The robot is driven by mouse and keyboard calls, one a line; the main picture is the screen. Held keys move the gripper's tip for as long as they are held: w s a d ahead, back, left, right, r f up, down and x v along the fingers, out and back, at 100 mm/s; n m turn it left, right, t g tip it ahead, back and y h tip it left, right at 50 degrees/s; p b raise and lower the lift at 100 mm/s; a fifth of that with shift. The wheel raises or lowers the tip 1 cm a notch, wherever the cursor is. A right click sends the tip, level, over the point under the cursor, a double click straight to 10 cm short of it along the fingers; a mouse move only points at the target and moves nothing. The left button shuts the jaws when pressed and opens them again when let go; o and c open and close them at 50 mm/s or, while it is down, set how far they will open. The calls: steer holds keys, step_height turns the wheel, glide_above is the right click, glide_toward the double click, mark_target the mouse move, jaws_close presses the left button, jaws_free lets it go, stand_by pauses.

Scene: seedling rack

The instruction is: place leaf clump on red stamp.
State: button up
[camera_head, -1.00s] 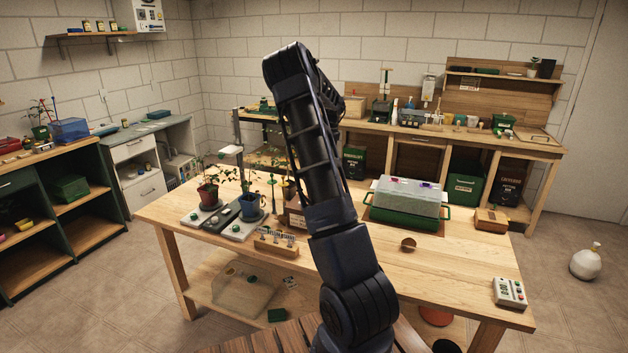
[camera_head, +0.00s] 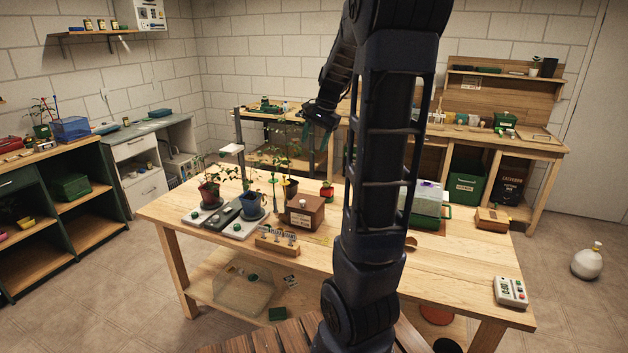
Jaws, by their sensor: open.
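My gripper (camera_head: 319,121) is open and hangs in the air above the far side of the middle table, apart from anything on it. No thing between its fingers can be made out. A small red item with green on it (camera_head: 327,191) stands at the table's far edge, below the gripper and right of the wooden box. It may be the red stamp, but it is too small to tell. I cannot pick out the leaf clump with certainty. My arm hides part of the table and the bench behind.
A green propagator (camera_head: 427,212) is partly behind my arm. The front right is mostly clear.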

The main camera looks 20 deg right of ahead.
steer(key=s+a+n+h, duration=0.1)
steer(key=s+a+n, duration=0.2)
steer(key=s, duration=0.5)
steer(key=s+a+n+t, duration=0.1)
steer(key=s+a+n, duration=0.3)
steer(key=s, duration=0.5)
steer(key=s+a+f+n+t+h, duration=0.1)
steer(key=s+a+n, duration=0.2)
steer(key=s, duration=0.5)
steer(key=shift+s+a+h, duration=0.15)
steer(key=shift+a+h, duration=0.15)
steer(key=shift+a, duration=0.1)
